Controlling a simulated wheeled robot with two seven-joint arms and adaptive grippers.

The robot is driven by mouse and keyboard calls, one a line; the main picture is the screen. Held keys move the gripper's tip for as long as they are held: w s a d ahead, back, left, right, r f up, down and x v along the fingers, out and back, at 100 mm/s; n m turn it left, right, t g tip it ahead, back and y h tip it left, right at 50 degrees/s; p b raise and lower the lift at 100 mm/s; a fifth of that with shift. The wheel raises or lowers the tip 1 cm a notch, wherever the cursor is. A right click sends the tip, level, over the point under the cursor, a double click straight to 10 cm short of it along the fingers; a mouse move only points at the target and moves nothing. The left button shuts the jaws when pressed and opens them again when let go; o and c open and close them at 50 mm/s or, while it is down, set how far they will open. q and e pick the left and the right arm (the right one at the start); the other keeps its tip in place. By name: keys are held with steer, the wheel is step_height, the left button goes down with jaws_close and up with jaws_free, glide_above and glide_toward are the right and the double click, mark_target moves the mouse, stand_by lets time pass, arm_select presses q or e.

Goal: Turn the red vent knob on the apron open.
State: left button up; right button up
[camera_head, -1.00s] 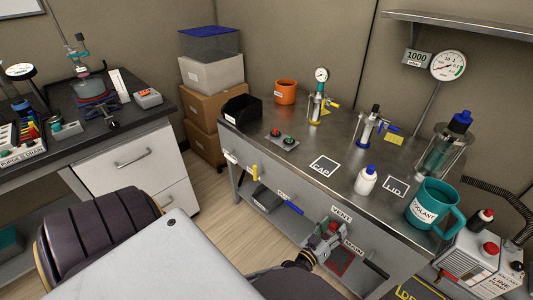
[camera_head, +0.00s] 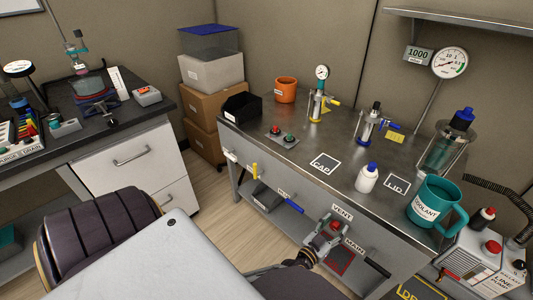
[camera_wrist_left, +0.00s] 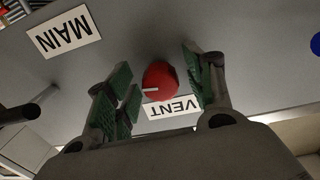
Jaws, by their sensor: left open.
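The red vent knob (camera_wrist_left: 160,80) is on the grey apron (camera_wrist_left: 235,28), beside the upside-down VENT label (camera_wrist_left: 174,108). A short pale pointer on it points left in the wrist view. My left gripper (camera_wrist_left: 160,92) is open, with its green-padded fingers on either side of the knob. I see gaps between the pads and the knob; I cannot tell how deep the fingers reach. In the head view, my left gripper (camera_head: 325,238) is at the apron below the VENT label, and the knob (camera_head: 335,226) shows partly behind it. My right gripper is not in view.
The MAIN label (camera_head: 353,247) and a black lever handle (camera_head: 377,267) are right of the vent knob. A teal mug (camera_head: 432,204) and a white bottle (camera_head: 366,178) stand on the bench above.

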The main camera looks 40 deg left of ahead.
arm_select(q)
steer(key=shift+m+b, duration=0.35)
steer(key=shift+m, duration=0.65)
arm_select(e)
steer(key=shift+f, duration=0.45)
